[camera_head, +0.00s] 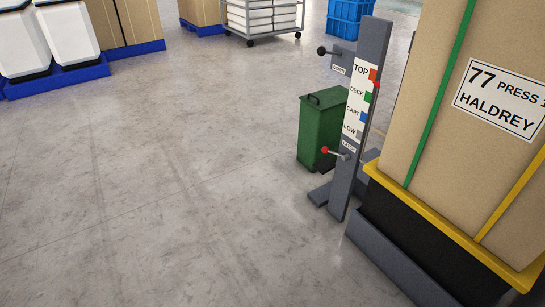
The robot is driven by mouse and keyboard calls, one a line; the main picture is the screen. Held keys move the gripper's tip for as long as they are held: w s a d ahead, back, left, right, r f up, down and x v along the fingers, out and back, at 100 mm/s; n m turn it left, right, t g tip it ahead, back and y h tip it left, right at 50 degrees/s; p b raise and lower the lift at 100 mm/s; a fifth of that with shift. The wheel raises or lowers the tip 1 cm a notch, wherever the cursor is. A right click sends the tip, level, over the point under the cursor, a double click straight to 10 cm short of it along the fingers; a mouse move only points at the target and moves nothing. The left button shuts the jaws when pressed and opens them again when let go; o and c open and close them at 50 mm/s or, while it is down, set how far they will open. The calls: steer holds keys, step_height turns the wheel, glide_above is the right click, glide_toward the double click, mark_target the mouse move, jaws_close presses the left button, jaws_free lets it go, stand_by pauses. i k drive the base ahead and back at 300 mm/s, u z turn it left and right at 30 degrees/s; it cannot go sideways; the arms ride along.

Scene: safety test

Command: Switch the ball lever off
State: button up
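A grey upright post (365,120) stands right of centre on a flat foot. A lever with a black ball (322,50) sticks out to the left near its top, above a small label that is hard to read. A lever with a red ball (325,150) sticks out to the left lower down, tilted slightly up toward the ball, beside another small unreadable label. My gripper is not in view.
A green bin (318,128) stands left of the post. A large strapped carton (455,110) labelled HALDREY sits on a yellow-edged base (450,232) at right. White containers (62,35), a wheeled rack (262,18) and a blue crate (348,14) stand behind. The floor at left and centre is clear.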

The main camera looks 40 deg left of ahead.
mark_target(325, 149)
steer(key=z, duration=1.2)
steer(key=k, duration=0.1)
steer(key=u, duration=2.75)
steer(key=i, duration=1.6)
steer(key=z, duration=0.55)
